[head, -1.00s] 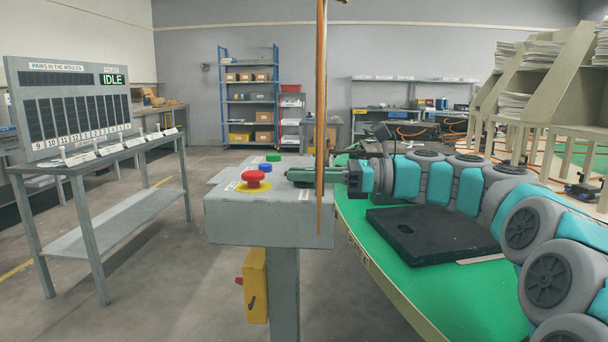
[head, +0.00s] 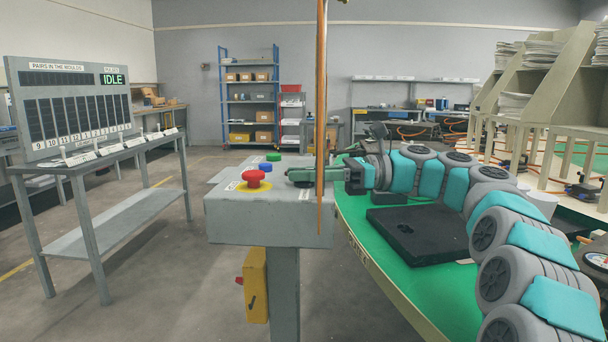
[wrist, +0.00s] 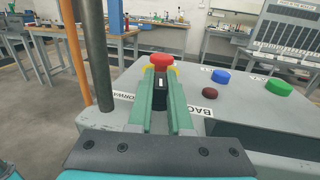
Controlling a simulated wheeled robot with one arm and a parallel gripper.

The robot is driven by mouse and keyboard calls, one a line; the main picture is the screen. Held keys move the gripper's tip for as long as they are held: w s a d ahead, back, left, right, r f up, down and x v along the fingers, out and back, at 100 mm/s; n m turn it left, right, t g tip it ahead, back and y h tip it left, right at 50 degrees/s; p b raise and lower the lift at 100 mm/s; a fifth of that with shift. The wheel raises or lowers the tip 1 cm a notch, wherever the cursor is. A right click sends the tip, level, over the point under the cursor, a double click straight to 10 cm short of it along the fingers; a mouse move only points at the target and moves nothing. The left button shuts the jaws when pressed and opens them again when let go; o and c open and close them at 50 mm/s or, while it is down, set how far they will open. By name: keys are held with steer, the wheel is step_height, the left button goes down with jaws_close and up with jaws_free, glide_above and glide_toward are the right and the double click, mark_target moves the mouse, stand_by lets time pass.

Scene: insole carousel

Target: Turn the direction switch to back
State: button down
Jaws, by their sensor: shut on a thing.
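The direction switch (wrist: 160,95) is a black knob with a white mark on top of the grey control box (head: 270,222). In the wrist view it stands between the green fingers of my gripper (wrist: 159,104), which are shut on it. The white mark lies in line with the fingers. A BACK label (wrist: 190,108) is right of the fingers and a FORWARD label (wrist: 123,96) is left, partly hidden. In the head view my gripper (head: 302,176) reaches the box from the right, and the knob is mostly hidden by the fingers.
A red mushroom button (wrist: 161,60) stands just beyond the switch. A blue button (wrist: 221,76), a green button (wrist: 279,87) and a dark red one (wrist: 209,92) are on its right. An orange post (head: 321,120) rises close by. A black mould (head: 430,235) lies on the green carousel (head: 385,270).

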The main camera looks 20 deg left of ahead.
steer(key=shift+n+g+h, duration=0.3)
steer(key=shift+n+g, duration=0.1)
steer(key=shift+g, duration=0.2)
steer(key=c, duration=0.8)
jaws_free()
steer(key=shift+c, duration=0.2)
